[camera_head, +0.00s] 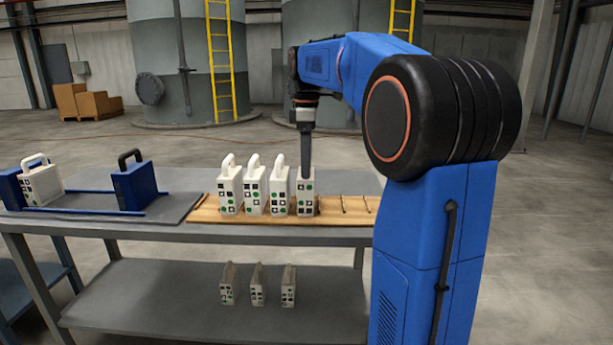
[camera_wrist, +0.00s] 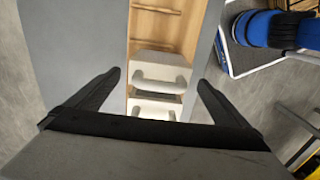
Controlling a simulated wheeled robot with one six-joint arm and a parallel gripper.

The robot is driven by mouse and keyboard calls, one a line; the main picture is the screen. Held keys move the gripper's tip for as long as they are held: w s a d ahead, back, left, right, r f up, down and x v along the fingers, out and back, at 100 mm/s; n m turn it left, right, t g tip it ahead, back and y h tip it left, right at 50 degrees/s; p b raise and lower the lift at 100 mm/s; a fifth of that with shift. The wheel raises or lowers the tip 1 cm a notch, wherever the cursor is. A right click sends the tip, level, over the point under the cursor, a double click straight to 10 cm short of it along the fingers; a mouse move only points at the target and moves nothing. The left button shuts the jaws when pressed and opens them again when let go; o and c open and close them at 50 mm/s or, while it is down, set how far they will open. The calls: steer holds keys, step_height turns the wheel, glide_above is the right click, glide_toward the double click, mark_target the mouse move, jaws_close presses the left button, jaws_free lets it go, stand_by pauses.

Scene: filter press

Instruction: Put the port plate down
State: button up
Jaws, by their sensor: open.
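Several white port plates with black and green port marks stand upright in a row on the wooden rack (camera_head: 232,217). The rightmost port plate (camera_head: 306,205) is right below my gripper (camera_head: 306,174), which hides its handle in the head view. In the wrist view, my gripper (camera_wrist: 159,78) is open, with one finger on each side of a white port plate (camera_wrist: 160,62) and its handle. The fingers show gaps to the handle. A second plate (camera_wrist: 155,105) stands behind it.
Empty rack slots (camera_head: 357,204) lie to the right of the row. A blue frame with rails (camera_head: 95,210) and a white plate (camera_head: 42,186) sits on the table's left. Several smaller plates (camera_head: 258,285) stand on the lower shelf (camera_head: 180,300). Tanks (camera_head: 195,60) stand behind.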

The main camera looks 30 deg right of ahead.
steer(key=shift+r, duration=1.85)
